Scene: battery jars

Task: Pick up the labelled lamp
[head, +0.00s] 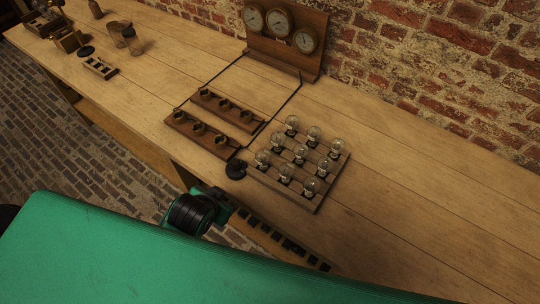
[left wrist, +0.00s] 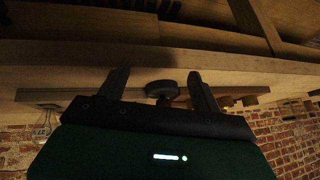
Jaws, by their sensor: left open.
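Several clear glass lamps (head: 301,154) stand upright in rows on a wooden rack (head: 320,204) near the table's front edge. My left gripper (head: 224,204) is low at the front edge, left of and below the rack, apart from the lamps. In the left wrist view its two fingers (left wrist: 160,90) are spread with nothing held. A dark rounded knob (left wrist: 160,87) shows beyond and between them. My right gripper is not in view.
A black round object (head: 236,169) sits at the rack's left corner. Two wooden socket strips (head: 212,121) lie behind it, left of the rack. A board with three dials (head: 285,38) stands against the brick wall. A slotted wooden strip (head: 282,240) runs below the front edge. The table right of the rack is clear.

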